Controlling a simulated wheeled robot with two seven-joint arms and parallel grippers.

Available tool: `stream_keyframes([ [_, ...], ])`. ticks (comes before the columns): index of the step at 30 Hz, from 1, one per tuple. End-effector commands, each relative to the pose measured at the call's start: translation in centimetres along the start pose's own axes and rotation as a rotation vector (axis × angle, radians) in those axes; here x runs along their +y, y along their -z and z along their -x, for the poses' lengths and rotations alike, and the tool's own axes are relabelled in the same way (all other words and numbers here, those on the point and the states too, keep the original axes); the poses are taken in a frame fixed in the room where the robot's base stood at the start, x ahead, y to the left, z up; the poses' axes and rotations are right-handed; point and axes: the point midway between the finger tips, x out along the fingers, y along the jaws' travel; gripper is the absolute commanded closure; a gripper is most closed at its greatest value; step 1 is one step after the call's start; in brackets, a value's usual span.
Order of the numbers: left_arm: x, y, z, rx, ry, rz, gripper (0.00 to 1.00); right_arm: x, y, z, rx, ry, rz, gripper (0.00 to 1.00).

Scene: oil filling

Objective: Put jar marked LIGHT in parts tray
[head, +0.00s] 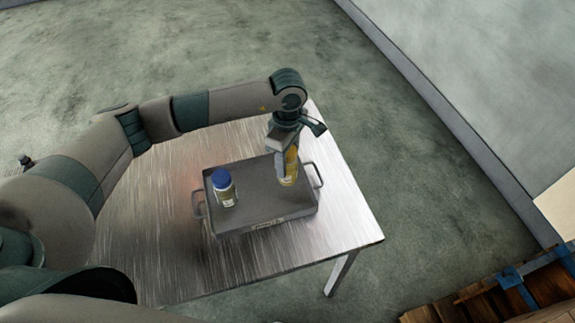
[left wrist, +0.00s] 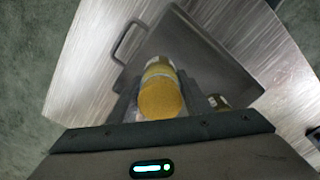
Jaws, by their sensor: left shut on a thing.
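The parts tray (head: 262,218) is a grey metal tray with side handles on the table; it also shows in the left wrist view (left wrist: 222,62). A jar with a blue lid (head: 223,187) stands upright in the left part of the tray. My left gripper (head: 284,166) points down over the right part of the tray, shut on a yellow jar (head: 289,168). In the left wrist view the yellow jar (left wrist: 161,92) sits between the fingers. I cannot read the jar labels or tell whether the held jar touches the tray floor. My right gripper is not in view.
The brushed metal table (head: 150,230) has bare room to the left of the tray and in front of it. Its right edge lies close to the tray's right handle. A wooden pallet (head: 500,300) with blue parts is at the lower right.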

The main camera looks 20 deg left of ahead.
Motion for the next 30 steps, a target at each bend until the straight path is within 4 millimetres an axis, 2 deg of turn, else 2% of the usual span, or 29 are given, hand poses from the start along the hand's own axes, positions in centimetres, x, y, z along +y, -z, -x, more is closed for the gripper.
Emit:
stream_keyframes([
  [10, 0.0, 0.0, -0.2, 0.000, 0.000, 0.001, 0.82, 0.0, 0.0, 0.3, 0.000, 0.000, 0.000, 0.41],
  [18, 0.0, -0.1, -3.0, -0.001, 0.003, 0.002, 0.82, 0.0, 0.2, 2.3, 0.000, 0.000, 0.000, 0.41],
  [21, 0.0, 0.0, -3.8, 0.000, 0.001, 0.002, 0.82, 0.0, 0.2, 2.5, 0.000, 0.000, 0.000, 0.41],
  [30, 0.0, 0.0, -4.1, 0.000, -0.001, 0.001, 0.82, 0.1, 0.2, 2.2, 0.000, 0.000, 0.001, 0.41],
])
